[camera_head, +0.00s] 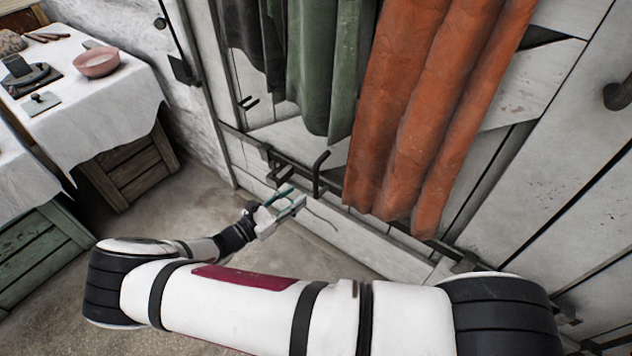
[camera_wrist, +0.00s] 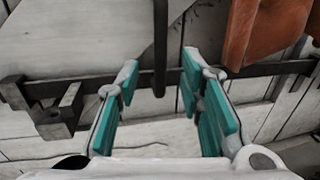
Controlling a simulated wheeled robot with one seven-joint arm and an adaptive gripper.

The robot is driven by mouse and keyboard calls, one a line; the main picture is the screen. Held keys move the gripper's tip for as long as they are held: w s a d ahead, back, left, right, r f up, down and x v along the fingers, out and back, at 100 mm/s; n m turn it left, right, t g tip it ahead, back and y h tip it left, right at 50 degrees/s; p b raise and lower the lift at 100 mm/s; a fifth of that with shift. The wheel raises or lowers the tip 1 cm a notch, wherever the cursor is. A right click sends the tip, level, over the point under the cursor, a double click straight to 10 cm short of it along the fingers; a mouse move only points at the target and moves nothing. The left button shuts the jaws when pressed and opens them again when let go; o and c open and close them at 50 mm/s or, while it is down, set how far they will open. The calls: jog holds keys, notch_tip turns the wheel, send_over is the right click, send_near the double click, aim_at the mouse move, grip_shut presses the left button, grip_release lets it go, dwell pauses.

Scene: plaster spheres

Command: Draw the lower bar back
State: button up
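The lower bar (camera_head: 285,161) is a dark metal rod running along the bottom of the white plank door, also seen in the wrist view (camera_wrist: 257,72). A dark handle (camera_head: 317,178) bends out from it. In the wrist view the handle (camera_wrist: 160,48) hangs down from the top edge, its lower end lined up with the gap between my fingertips. My gripper (camera_head: 296,197) has teal finger pads; the wrist view (camera_wrist: 159,72) shows them spread wide and empty. In the head view it is just below and left of the handle, apparently apart from it.
Green cloth (camera_head: 322,65) and orange cloth (camera_head: 425,110) hang over the door, the orange reaching near the bar. A dark bracket (camera_wrist: 62,110) holds the bar at left. A white-covered table (camera_head: 110,110) with a pink bowl (camera_head: 96,62) stands left. Floor between is clear.

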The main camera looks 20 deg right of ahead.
aim_at(314, 183)
jog(key=b+x, duration=0.1)
jog(key=x, duration=0.8)
grip_shut()
